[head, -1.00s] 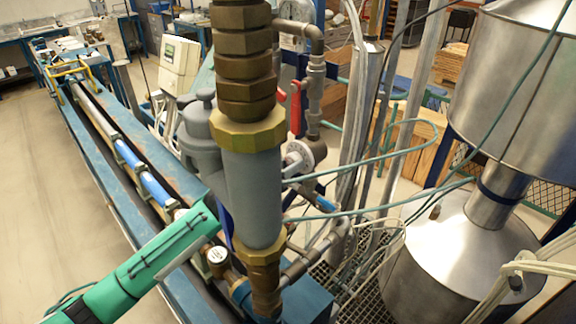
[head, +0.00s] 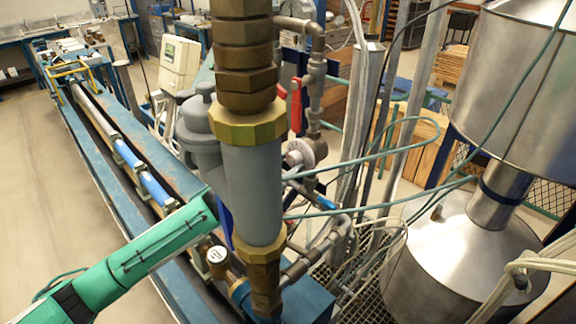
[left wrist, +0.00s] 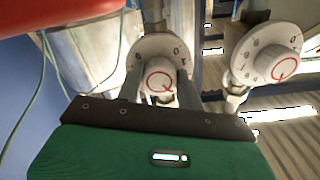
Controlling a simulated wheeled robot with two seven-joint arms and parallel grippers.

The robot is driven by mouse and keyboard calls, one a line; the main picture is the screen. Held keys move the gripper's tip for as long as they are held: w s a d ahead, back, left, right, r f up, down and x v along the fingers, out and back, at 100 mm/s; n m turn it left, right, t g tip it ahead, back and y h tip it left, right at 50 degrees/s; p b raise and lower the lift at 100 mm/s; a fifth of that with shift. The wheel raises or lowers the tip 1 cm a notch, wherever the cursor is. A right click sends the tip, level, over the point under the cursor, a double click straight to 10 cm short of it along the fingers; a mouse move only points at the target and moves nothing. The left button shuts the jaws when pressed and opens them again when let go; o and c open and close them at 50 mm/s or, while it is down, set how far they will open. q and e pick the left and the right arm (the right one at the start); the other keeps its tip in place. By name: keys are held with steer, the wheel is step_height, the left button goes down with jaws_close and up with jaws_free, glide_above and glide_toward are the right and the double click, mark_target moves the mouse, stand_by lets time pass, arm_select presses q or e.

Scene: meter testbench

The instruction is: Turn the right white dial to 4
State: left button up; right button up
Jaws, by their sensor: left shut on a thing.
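Two white dials with numbers around the rim and a red circular mark on the central knob show in the left wrist view. The one at the middle left (left wrist: 150,47) has its knob between the fingers of my left gripper (left wrist: 159,84), which is shut on it. The other dial (left wrist: 277,38) stands apart to its right, untouched. Both show a 0 near the upper right of the rim; the fingers hide the held dial's lower rim. In the head view my green left arm reaches in from the lower left, its gripper hidden behind the grey pipe. My right gripper is not in view.
A thick grey pipe with brass fittings (head: 252,190) stands close in front. Red-handled valve parts (head: 296,105) and thin hoses are behind it. Large metal tanks (head: 462,260) stand at the right. A long blue bench (head: 75,150) runs along the left beside open floor.

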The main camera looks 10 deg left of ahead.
arm_select(q)
steer(key=m, duration=0.3)
steer(key=shift+a+r+m, duration=0.1)
steer(key=shift+m, duration=0.6)
steer(key=o, duration=1)
